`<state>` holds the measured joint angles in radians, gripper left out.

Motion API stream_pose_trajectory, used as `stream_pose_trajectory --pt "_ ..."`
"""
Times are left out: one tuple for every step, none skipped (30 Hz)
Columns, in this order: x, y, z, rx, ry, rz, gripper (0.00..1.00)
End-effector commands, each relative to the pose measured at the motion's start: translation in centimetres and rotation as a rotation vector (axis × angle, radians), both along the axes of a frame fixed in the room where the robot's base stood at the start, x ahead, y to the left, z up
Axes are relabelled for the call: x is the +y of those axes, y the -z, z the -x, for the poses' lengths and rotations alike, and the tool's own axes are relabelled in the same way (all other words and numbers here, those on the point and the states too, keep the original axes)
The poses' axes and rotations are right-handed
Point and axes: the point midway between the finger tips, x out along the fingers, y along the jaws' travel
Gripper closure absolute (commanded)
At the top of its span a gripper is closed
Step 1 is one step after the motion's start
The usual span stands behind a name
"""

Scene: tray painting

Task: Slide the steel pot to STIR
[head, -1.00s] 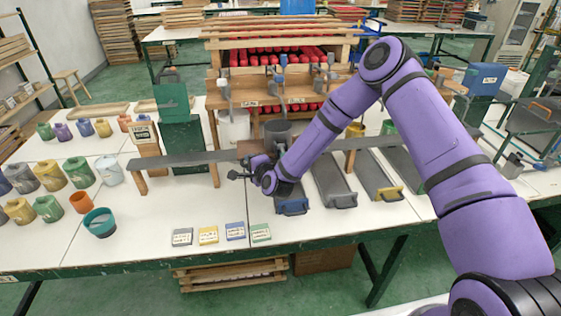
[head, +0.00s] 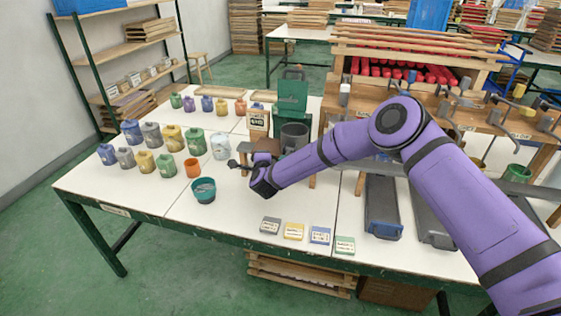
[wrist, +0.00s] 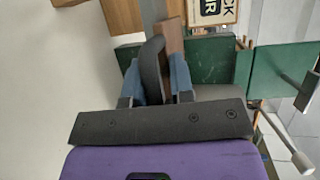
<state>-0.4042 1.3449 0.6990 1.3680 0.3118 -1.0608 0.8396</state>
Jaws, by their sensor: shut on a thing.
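The steel pot (head: 294,136) is a dark grey open cylinder. It stands upright at the grey rail (head: 370,166), in front of a green stand (head: 292,92) and just right of the sign block (head: 257,122). In the wrist view the sign (wrist: 210,10) is partly cut off, with letters ending in "IR". My gripper (head: 263,163) is at the pot's near left side. In the wrist view my gripper (wrist: 154,84) has its blue fingers closed on a dark curved handle (wrist: 152,62). The handle's join to the pot is hidden.
A teal bowl (head: 203,190) and an orange cup (head: 194,167) stand left of my gripper, with several paint jars beyond. Four coloured cards lie near the front edge, including a yellow card (head: 293,231). Trays with handles (head: 383,208) lie to the right.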

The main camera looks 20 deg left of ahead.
Motion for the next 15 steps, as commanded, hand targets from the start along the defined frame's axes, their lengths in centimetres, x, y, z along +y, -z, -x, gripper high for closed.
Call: stream_pose_trajectory --pt "1.0 1.2 0.7 0.020 -0.010 0.007 1.00" --pt "1.4 1.2 0.7 0.022 -0.009 0.006 1.00" --pt "1.8 1.2 0.7 0.021 -0.007 0.005 1.00" --pt "2.1 1.2 0.7 0.021 -0.007 0.005 1.00" --pt "2.4 1.1 0.7 0.021 -0.008 0.006 1.00" --pt "2.8 1.1 0.7 0.021 -0.008 0.006 1.00" --pt "2.9 1.1 0.7 0.021 -0.008 0.006 1.00" --pt "3.1 1.2 0.7 0.022 -0.008 0.006 1.00" --pt "3.2 1.2 0.6 0.022 -0.008 0.006 1.00" --pt "3.3 1.2 0.6 0.023 -0.009 0.007 1.00" --pt "3.4 1.2 0.6 0.023 -0.008 0.007 1.00" --pt "3.4 1.2 0.6 0.023 -0.008 0.007 1.00" --pt "3.4 1.2 0.6 0.023 -0.009 0.007 1.00" --pt "3.5 1.2 0.6 0.023 -0.009 0.007 1.00" --pt "3.5 1.2 0.6 0.023 -0.008 0.006 1.00"
